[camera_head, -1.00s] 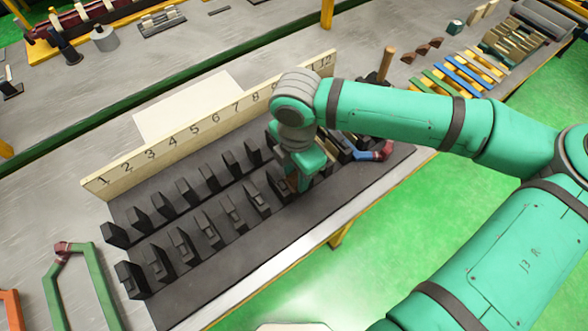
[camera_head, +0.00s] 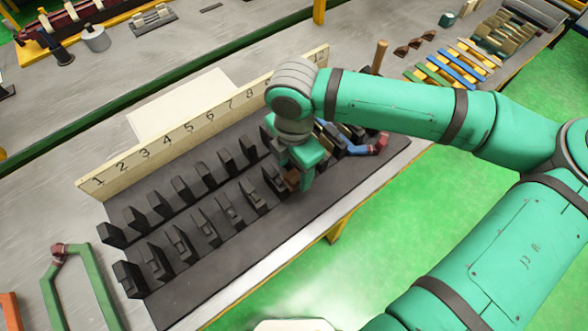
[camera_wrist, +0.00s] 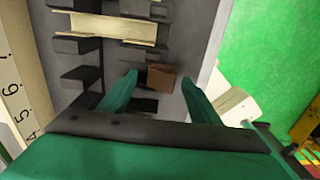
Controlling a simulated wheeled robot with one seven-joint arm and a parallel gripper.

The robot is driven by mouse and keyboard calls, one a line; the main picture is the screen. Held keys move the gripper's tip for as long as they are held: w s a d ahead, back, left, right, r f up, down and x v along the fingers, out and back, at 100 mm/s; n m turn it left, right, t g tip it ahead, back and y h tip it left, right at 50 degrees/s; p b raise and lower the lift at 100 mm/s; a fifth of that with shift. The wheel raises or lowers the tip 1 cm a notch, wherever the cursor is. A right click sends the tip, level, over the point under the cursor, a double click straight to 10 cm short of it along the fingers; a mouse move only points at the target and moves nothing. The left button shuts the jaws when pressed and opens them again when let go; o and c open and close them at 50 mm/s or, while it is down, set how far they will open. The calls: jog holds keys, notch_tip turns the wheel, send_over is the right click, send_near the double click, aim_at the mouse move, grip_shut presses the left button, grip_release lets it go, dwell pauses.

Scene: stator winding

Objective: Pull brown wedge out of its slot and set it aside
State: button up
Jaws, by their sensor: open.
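The brown wedge (camera_head: 292,181) shows at the front row of black stator teeth in the head view, partly hidden by my gripper. The black stator board (camera_head: 215,268) lies on the table. I cannot tell how far the wedge sits in its slot.
A blue coil with red ends (camera_head: 366,149) lies right of my gripper. A green coil (camera_head: 50,295) lies at left. Coloured strips (camera_head: 455,65) lie at the back right. The board's front edge is clear.

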aim_at(294, 175)
notch_tip(294, 175, up, 9)
jog(key=shift+r, duration=0.2)
jog(key=shift+s, duration=0.15)
dwell(0.6)
